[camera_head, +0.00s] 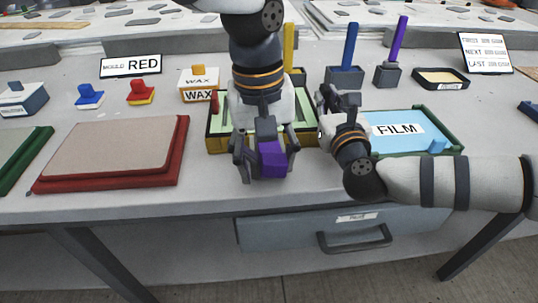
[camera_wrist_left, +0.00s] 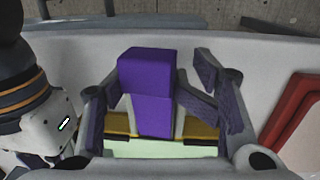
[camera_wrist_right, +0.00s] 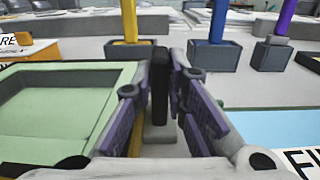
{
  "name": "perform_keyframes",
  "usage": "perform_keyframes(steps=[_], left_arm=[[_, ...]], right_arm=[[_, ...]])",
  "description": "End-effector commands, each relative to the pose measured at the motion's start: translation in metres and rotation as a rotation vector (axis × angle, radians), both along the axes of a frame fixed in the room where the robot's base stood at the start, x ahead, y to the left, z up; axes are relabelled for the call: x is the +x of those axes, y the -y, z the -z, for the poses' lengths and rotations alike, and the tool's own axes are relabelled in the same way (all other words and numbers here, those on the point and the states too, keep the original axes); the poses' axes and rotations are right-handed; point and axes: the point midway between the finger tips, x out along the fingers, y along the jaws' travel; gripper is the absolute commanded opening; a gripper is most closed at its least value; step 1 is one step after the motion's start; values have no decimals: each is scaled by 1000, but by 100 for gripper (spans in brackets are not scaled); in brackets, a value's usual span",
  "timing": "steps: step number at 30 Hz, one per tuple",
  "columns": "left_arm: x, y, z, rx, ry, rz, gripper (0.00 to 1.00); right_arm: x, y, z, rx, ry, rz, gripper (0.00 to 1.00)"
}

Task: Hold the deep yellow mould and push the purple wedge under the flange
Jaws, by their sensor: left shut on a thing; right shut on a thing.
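The deep yellow mould (camera_head: 215,146), with a pale green inside, sits at the table's front edge; its pale inside fills the left of the right wrist view (camera_wrist_right: 65,110). My left gripper (camera_head: 265,158) comes down over the mould's front side, shut on the purple wedge (camera_head: 275,160). In the left wrist view the wedge (camera_wrist_left: 150,75) lies between the fingers, close by the yellow rim (camera_wrist_left: 118,124). Whether it touches the flange is unclear. My right gripper (camera_head: 328,108) is at the mould's right side, shut on a dark upright part (camera_wrist_right: 160,85) there.
A red mould (camera_head: 120,185) lies left; a green one (camera_head: 30,150) is farther left. A blue film tray (camera_head: 410,125) is right, behind my right arm. Wax box (camera_head: 198,78), blue-handled holder (camera_head: 345,76) and purple-handled holder (camera_head: 387,75) stand behind. A drawer (camera_head: 300,232) is below.

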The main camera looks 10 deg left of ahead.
Motion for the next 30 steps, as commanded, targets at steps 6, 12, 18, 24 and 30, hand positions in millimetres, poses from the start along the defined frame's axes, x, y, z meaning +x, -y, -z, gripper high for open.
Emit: perform_keyframes(steps=[6, 12, 18, 24, 30], left_arm=[[3, -2, 10, 1, 5, -2, 0], [3, -2, 9, -2, 9, -4, 0], [3, -2, 6, -154, 72, -11, 0], [5, -1, 4, -157, 78, -10, 0], [3, -1, 8, -158, 79, -10, 0]], right_arm=[[-4, -6, 5, 0, -8, -16, 0], [-4, -6, 4, -1, -8, -16, 0], [-4, -5, 3, -2, -8, -15, 0], [-4, -5, 3, -2, -8, -14, 0], [-4, -5, 2, -3, -8, -14, 0]])
